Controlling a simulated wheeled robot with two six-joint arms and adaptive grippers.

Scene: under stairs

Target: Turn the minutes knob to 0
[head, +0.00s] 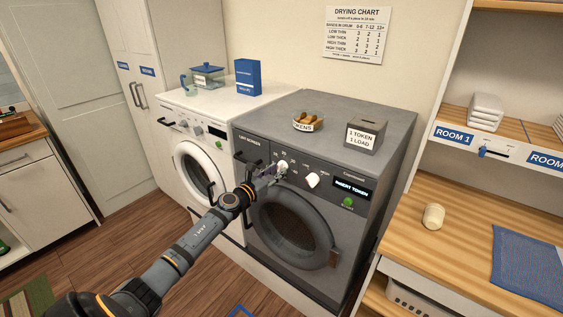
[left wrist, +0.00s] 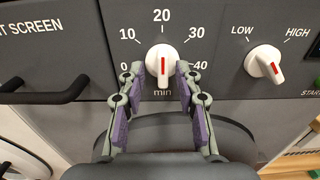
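The minutes knob (left wrist: 162,62) is white with a red mark that points up, toward 20 on a scale from 0 at left to 40 at right. It sits on the grey dryer's panel and also shows in the head view (head: 282,166). My left gripper (left wrist: 161,80) is open, with its purple-padded fingers on either side of the knob's lower part. Whether a finger touches the knob I cannot tell. In the head view my left gripper (head: 267,181) reaches the panel from the lower left. My right gripper is not in view.
A LOW–HIGH knob (left wrist: 266,64) sits right of the minutes knob. The lint screen handle (left wrist: 45,92) is at the left. The dryer (head: 365,165) bears a tokens bowl (head: 307,123) and token box (head: 364,136). A white washer (head: 215,105) stands left, a wooden counter (head: 440,255) right.

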